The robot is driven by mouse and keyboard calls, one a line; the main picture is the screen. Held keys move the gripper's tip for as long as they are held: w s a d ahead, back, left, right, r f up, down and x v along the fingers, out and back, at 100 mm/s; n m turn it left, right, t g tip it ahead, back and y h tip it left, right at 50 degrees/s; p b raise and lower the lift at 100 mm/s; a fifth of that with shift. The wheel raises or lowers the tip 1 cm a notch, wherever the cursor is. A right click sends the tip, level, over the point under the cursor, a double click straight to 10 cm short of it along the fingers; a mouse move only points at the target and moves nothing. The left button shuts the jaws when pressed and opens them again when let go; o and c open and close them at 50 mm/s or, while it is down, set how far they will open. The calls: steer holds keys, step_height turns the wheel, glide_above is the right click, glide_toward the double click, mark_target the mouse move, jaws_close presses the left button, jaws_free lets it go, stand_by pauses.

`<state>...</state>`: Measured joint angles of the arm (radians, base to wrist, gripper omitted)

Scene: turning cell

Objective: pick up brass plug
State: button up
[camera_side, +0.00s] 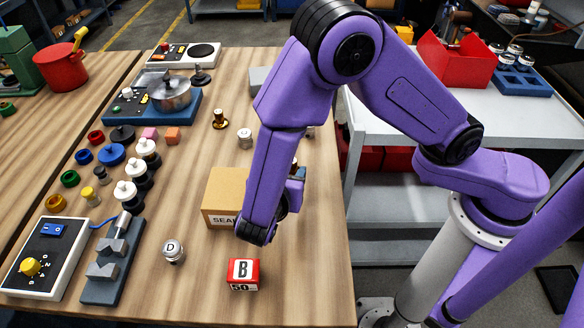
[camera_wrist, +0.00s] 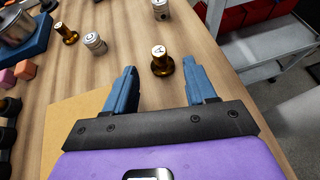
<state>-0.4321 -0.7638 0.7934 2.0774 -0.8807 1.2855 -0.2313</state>
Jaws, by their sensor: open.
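A brass plug (camera_wrist: 162,63) with a wide round foot and a dark letter on its top stands upright on the wooden table in the wrist view. It appears between and just beyond the tips of my gripper (camera_wrist: 161,73), whose blue jaws are apart with nothing held. A second, similar brass plug (camera_wrist: 67,33) stands farther left; it also shows in the side view (camera_side: 220,119).
A cardboard box (camera_side: 225,192) stands beside my gripper and below its left jaw in the wrist view (camera_wrist: 75,120). Silvery cylinders (camera_side: 245,138) stand nearby. A red block marked B (camera_side: 243,274) is near the front. The table's right edge is close; a white cart (camera_wrist: 268,45) stands beyond it.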

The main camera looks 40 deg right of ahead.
steer(key=shift+f+x, duration=0.2)
steer(key=shift+x, duration=3.1)
steer(key=shift+a, duration=0.15)
jaws_close()
